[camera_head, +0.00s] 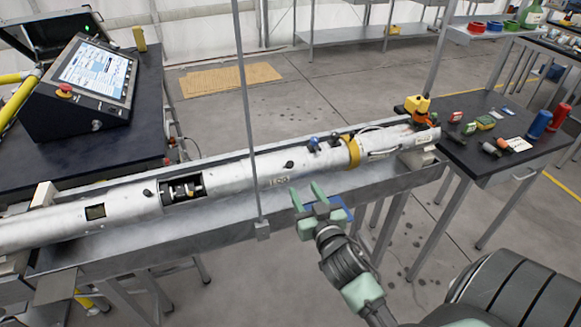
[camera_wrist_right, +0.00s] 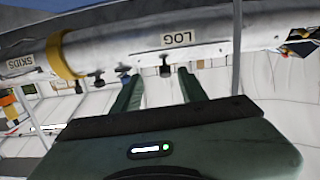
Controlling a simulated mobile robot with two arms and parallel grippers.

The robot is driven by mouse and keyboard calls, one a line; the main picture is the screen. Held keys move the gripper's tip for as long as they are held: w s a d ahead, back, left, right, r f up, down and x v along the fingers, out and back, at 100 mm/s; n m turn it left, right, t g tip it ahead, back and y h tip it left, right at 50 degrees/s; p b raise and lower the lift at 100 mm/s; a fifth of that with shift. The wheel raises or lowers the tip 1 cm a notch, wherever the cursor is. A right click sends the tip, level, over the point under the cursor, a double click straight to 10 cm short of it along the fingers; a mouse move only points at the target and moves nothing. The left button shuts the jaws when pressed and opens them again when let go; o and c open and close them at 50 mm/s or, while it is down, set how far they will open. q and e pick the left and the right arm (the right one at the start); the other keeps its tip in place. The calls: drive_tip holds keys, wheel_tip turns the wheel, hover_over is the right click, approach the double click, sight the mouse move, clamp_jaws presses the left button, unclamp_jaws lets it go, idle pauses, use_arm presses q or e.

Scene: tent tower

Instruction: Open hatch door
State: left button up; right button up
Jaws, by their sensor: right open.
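A long white cylinder (camera_head: 235,184) lies in a grey metal trough, with a yellow band (camera_head: 351,152) towards its right end. A rectangular opening (camera_head: 183,190) in its side shows dark inner parts. A smaller dark square window (camera_head: 95,212) sits further left. My right gripper (camera_head: 308,193) is open and empty, in front of the cylinder near the LOG label (camera_head: 279,181). In the right wrist view its two fingers (camera_wrist_right: 158,87) stand apart below the cylinder (camera_wrist_right: 205,38), touching nothing that I can see. My left gripper is out of view.
A thin vertical pole (camera_head: 247,110) hangs in front of the cylinder. A control console (camera_head: 85,85) stands on a black table at left. A dark table (camera_head: 478,152) at right holds several tools. The trough rim (camera_head: 200,240) runs along the front.

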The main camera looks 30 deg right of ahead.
sight(291, 164)
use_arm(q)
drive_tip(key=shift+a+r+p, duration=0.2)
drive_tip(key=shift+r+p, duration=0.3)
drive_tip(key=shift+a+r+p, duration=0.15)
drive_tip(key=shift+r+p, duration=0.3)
use_arm(e)
drive_tip(key=shift+t+y, duration=0.3)
drive_tip(key=shift+t, duration=0.4)
drive_tip(key=x, duration=0.3)
drive_tip(key=r+x, duration=0.1)
drive_tip(key=x, duration=0.5)
drive_tip(key=shift+a+r, duration=0.1)
drive_tip(key=shift+r, duration=0.25)
drive_tip(key=shift+c, duration=0.3)
clamp_jaws()
